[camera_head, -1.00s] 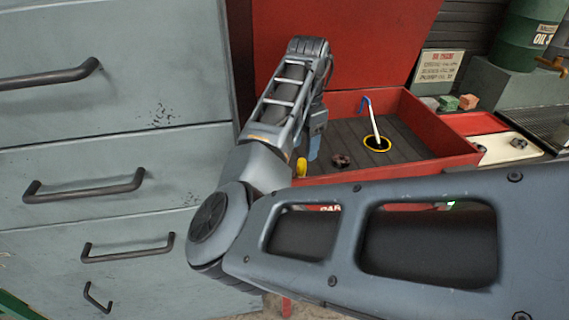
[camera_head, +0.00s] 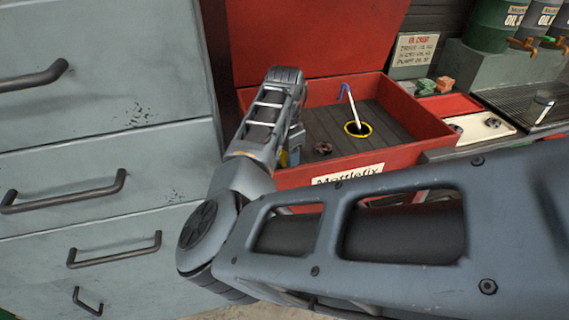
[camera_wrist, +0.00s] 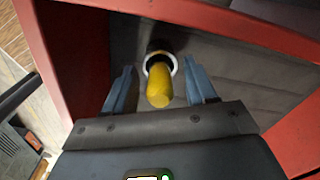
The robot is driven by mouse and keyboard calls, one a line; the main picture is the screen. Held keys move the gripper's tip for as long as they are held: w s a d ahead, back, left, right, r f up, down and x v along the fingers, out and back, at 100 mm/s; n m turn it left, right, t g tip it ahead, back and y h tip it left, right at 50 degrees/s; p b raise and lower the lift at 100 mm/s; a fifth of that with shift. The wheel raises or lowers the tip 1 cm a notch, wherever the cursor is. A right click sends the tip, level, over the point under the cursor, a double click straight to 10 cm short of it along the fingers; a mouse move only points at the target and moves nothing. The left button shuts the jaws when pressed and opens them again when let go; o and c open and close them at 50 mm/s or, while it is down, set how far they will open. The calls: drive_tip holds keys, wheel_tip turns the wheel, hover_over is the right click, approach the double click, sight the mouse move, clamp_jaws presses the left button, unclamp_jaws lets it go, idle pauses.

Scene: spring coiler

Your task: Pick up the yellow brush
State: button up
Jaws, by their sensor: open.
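The yellow brush shows in the wrist view as a rounded yellow handle (camera_wrist: 159,86), standing in a white ring (camera_wrist: 172,59) inside the red box. My gripper (camera_wrist: 160,72) is open, with one blue finger on each side of the handle and a gap visible on both sides. In the head view only a small yellow piece (camera_head: 283,159) shows beside my wrist. My arm hides the rest, and the brush's lower end is hidden in the ring.
The red box (camera_head: 421,138) has raised walls and an upright red lid behind it. Inside it, a blue-and-white hooked tool (camera_head: 351,107) stands in a yellow ring, and a small dark knob (camera_head: 323,148) lies left of it. A grey drawer cabinet (camera_head: 105,165) stands close on the left.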

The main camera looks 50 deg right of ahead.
drive_tip(key=shift+c, duration=0.4)
clamp_jaws()
drive_tip(key=shift+r, duration=0.2)
